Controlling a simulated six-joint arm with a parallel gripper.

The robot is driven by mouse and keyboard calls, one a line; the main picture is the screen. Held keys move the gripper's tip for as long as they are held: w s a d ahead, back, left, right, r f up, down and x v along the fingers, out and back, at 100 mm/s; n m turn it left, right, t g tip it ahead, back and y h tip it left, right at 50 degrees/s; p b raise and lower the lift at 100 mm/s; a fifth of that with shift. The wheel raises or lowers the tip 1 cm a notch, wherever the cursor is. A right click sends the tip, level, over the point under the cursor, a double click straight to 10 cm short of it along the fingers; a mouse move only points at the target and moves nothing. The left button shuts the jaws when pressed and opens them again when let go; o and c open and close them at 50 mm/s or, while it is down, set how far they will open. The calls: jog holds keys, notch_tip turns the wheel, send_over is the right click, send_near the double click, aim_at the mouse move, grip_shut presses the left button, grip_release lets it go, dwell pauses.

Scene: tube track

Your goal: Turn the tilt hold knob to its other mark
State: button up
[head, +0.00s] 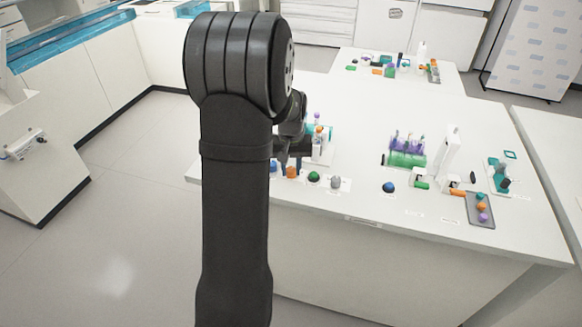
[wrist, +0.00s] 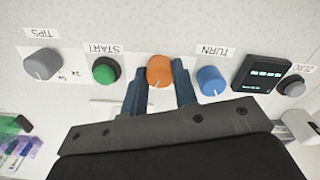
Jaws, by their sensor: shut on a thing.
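An orange knob (wrist: 160,71) stands between my two fingers in the wrist view, with a short pale line on it. No label for it shows; its marks are hidden or out of sight, so I cannot confirm that it is the tilt hold knob. My gripper (wrist: 160,84) is shut on it, one finger on each side. In the head view the orange knob (head: 291,172) is at the bench's front edge, just under my gripper (head: 287,163), partly blocked by my arm.
In the wrist view, a green START button (wrist: 106,70) and a grey TIPS knob (wrist: 42,64) are left; a blue TURN knob (wrist: 210,80), a dark display (wrist: 262,73) and a grey ZERO button (wrist: 291,86) are right. A purple-and-green tube rack (head: 407,158) stands farther right on the bench.

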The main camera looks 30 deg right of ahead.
aim_at(291, 169)
jog(key=shift+m, duration=1.6)
jog(key=o, duration=1)
notch_tip(291, 169, up, 18)
jog(key=shift+f, duration=0.2)
jog(key=shift+f, duration=0.15)
